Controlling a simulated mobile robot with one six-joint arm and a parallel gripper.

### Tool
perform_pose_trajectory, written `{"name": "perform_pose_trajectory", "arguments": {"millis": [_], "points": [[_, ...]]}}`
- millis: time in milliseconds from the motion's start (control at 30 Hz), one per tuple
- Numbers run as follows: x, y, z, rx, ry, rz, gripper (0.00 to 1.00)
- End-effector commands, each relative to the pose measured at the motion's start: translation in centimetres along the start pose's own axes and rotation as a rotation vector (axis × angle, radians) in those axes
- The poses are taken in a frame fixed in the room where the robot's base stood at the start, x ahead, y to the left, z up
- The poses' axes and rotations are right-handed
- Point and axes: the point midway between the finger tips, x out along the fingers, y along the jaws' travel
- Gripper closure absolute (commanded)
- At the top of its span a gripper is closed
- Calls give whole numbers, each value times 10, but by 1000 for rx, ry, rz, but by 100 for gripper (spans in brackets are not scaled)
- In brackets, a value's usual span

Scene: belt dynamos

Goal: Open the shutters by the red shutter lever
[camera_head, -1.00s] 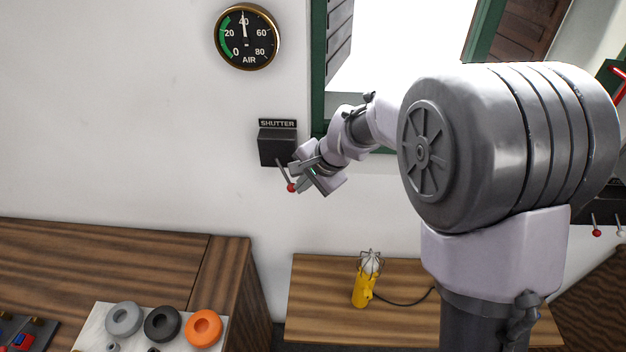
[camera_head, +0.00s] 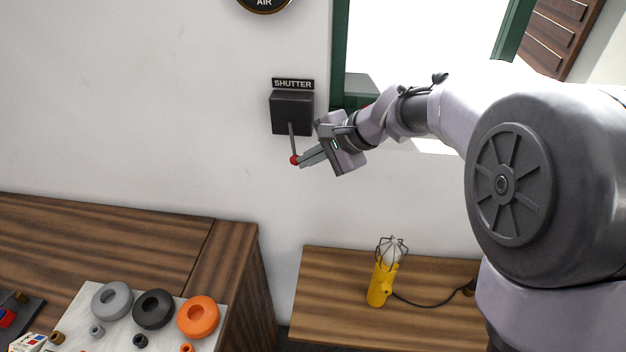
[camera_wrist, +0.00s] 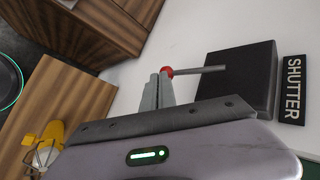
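The shutter lever hangs from a black box (camera_head: 291,112) on the wall, under a SHUTTER sign. Its red knob (camera_head: 294,160) points down in the head view, and the knob (camera_wrist: 168,71) also shows in the wrist view. My gripper (camera_head: 304,160) reaches in from the right, with its fingertips at the knob. In the wrist view my gripper's fingers (camera_wrist: 159,78) are together, and the knob appears against the tip of the right finger, off the line between them. Contact is hard to judge. A brown slatted shutter (camera_head: 562,35) stands open at the window's right.
The green window frame (camera_head: 340,50) is just above my wrist. A yellow lamp (camera_head: 383,280) with a cable stands on a low wooden bench (camera_head: 325,300). A wooden counter (camera_head: 90,230) at the left carries a pale board (camera_head: 75,318) with several rings. The wall left of the lever is clear.

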Motion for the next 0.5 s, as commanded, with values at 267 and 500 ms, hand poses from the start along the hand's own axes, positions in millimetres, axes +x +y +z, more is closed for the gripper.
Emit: {"name": "perform_pose_trajectory", "arguments": {"millis": [267,500], "points": [[10,-1,5,13,-24,-33,100],[9,-1,5,14,-23,-32,100]]}}
